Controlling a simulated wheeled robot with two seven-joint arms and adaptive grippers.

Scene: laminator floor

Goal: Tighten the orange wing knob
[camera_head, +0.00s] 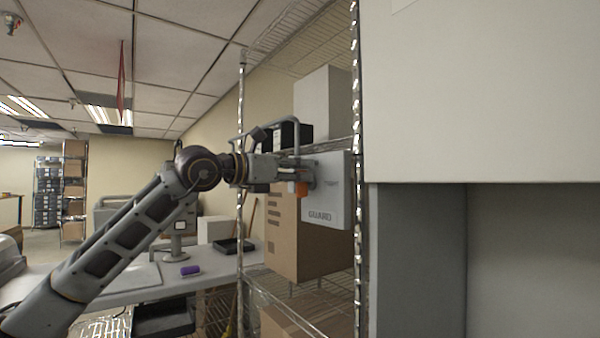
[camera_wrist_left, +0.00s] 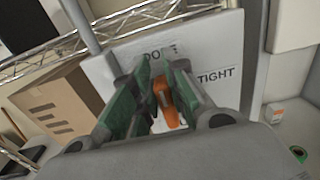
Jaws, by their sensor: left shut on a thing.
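The orange wing knob (camera_wrist_left: 166,101) sits on a grey guard panel (camera_wrist_left: 215,50) labelled "TIGHT", with a second, partly hidden label beside it. In the head view the knob (camera_head: 300,188) shows as a small orange patch on the left side of the panel (camera_head: 328,205), which reads "GUARD". My left gripper (camera_wrist_left: 162,85) is shut on the knob, its green-padded fingers on either side of it. In the head view my left gripper (camera_head: 298,176) reaches the panel from the left. The fingers hide part of the knob. My right gripper is in neither view.
A wire shelf rack (camera_head: 242,140) stands around the panel. A cardboard box (camera_head: 285,235) sits close below and behind the gripper. A large pale cabinet (camera_head: 480,90) fills the right. A table (camera_head: 215,283) with a purple object (camera_head: 190,270) stands at lower left.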

